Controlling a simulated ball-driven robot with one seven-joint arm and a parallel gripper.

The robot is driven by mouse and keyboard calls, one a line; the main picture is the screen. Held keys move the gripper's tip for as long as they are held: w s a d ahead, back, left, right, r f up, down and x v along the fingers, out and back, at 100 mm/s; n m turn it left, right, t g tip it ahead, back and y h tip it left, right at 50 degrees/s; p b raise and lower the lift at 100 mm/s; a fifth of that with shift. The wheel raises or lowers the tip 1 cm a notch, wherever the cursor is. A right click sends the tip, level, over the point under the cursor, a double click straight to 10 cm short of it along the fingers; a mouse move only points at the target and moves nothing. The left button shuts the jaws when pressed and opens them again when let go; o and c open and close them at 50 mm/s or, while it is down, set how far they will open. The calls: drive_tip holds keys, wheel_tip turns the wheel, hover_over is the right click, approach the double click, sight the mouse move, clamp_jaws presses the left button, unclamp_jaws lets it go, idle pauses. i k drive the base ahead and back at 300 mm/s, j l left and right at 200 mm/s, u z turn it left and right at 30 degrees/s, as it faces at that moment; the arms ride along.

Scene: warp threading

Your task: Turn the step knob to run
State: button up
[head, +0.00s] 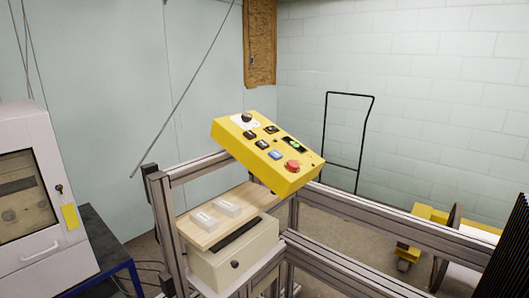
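A yellow control box (285,185) sits tilted on top of a metal frame in the middle of the head view. A black rotary knob (246,117) on a white plate is at the upper left of its face; it looks like the step knob. Its pointer position and any lettering are too small to read. My gripper is not in view, and nothing is seen touching the knob.
Below is a wooden shelf (205,237) with two pale blocks. Metal rails (390,228) run right. A white cabinet (35,190) stands left.

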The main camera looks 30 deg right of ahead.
sight(246, 117)
drive_tip(key=i+j, duration=1.2)
drive_tip(key=i+l+z, duration=0.05)
drive_tip(key=i, duration=0.05)
